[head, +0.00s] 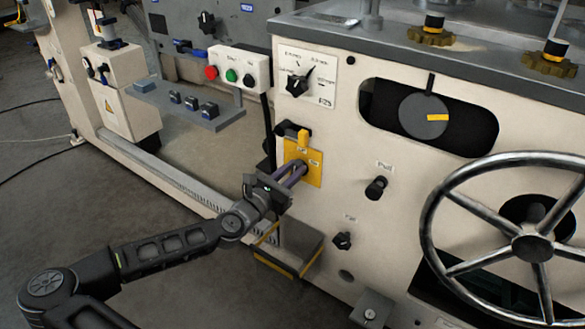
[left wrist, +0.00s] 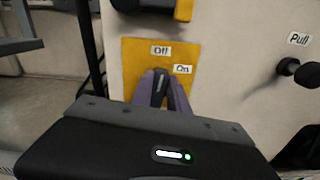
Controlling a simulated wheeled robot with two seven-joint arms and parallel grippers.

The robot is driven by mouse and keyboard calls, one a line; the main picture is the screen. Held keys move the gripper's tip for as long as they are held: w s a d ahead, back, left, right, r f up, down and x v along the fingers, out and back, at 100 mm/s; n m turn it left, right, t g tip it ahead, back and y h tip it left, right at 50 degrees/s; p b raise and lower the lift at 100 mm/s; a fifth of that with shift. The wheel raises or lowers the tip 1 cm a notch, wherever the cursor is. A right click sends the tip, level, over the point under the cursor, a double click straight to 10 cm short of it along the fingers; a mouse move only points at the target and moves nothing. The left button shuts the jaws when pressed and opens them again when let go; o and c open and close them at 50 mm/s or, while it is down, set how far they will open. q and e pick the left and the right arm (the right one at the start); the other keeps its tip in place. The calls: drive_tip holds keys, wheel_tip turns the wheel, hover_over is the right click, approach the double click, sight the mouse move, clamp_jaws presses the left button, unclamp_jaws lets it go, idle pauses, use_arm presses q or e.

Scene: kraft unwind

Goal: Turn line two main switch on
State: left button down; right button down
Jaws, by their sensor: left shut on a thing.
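The main switch is a black handle (left wrist: 159,84) on a yellow plate (head: 315,172) on the cream machine front. The plate also shows in the left wrist view (left wrist: 132,62), with an "Off" label at its top and an "On" label to the right. The handle stands roughly upright, towards "Off". My left gripper (head: 290,175) is shut on the handle, with its purple fingers on either side of it in the left wrist view (left wrist: 160,92). The fingers hide part of the handle and the lower plate. My right gripper is out of view.
A black knob with a yellow tab (head: 304,138) sits just above the plate. A "Pull" knob (head: 376,188) and a handwheel (head: 533,247) are to the right. A button box (head: 240,70) is up left. A yellow-edged box (head: 288,252) juts out below. Open floor lies left.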

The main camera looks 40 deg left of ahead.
use_arm(q)
drive_tip(key=m+p, duration=0.1)
drive_tip(key=m, duration=0.4)
drive_tip(key=d+f+m+p, duration=0.1)
drive_tip(key=m, duration=0.5)
drive_tip(key=m+p, duration=0.1)
drive_tip(key=m, duration=0.4)
drive_tip(key=shift+d+f+m, duration=0.3)
drive_tip(key=shift+f, duration=0.1)
drive_tip(key=c, duration=1.3)
unclamp_jaws()
drive_tip(key=shift+s+p, duration=0.1)
drive_tip(key=shift+p, duration=0.2)
drive_tip(key=s+p, duration=0.1)
drive_tip(key=s, duration=0.6)
drive_tip(key=shift+s, duration=0.3)
